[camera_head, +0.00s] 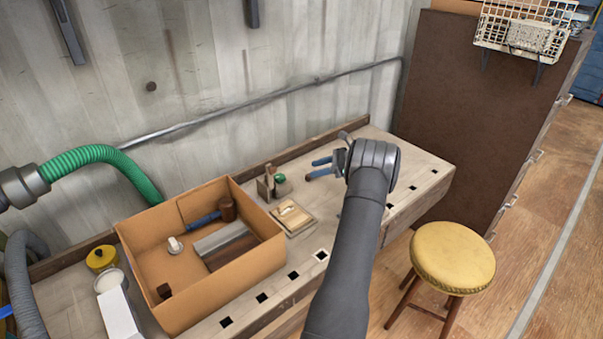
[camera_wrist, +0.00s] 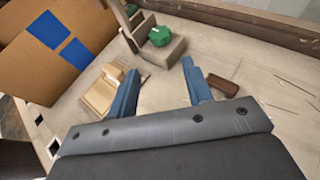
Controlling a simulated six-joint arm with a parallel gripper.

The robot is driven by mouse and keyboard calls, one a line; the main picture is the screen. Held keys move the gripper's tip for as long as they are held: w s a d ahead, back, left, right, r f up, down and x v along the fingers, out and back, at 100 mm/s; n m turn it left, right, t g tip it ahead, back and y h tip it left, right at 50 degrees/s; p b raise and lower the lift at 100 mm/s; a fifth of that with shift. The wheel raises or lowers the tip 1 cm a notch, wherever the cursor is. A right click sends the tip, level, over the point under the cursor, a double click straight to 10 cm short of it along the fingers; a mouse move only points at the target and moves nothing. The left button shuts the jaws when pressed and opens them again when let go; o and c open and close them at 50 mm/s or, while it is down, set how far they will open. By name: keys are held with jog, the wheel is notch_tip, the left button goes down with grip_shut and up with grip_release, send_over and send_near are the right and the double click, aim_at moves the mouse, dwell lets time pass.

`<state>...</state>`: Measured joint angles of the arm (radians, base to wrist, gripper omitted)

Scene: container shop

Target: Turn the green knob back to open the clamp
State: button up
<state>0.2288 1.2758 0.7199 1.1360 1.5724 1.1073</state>
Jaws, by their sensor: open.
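The green knob (camera_head: 280,178) sits at the right end of a small brown clamp (camera_head: 264,190) on the workbench. In the wrist view the green knob (camera_wrist: 160,36) is on the clamp's block (camera_wrist: 168,52), beyond my fingertips and roughly centred between them. Upright parts of the clamp rise to the left of the knob. My gripper (camera_head: 312,169) is to the right of the knob, its blue fingers pointing left towards it. In the wrist view my gripper (camera_wrist: 160,69) is open, with nothing between its fingers. The knob and fingers are apart.
A light wooden block on a board (camera_head: 293,217) lies in front of the clamp. A cardboard box (camera_head: 215,282) with tools stands to the left. A reddish-brown piece (camera_wrist: 222,86) lies beside my right finger. A bench ledge (camera_wrist: 275,35) runs along the back.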

aim_at(287, 183)
jog(key=v, duration=0.5)
jog(key=shift+f, duration=0.1)
jog(key=x, duration=1.7)
jog(key=shift+a, duration=0.3)
jog(key=shift+d, duration=0.1)
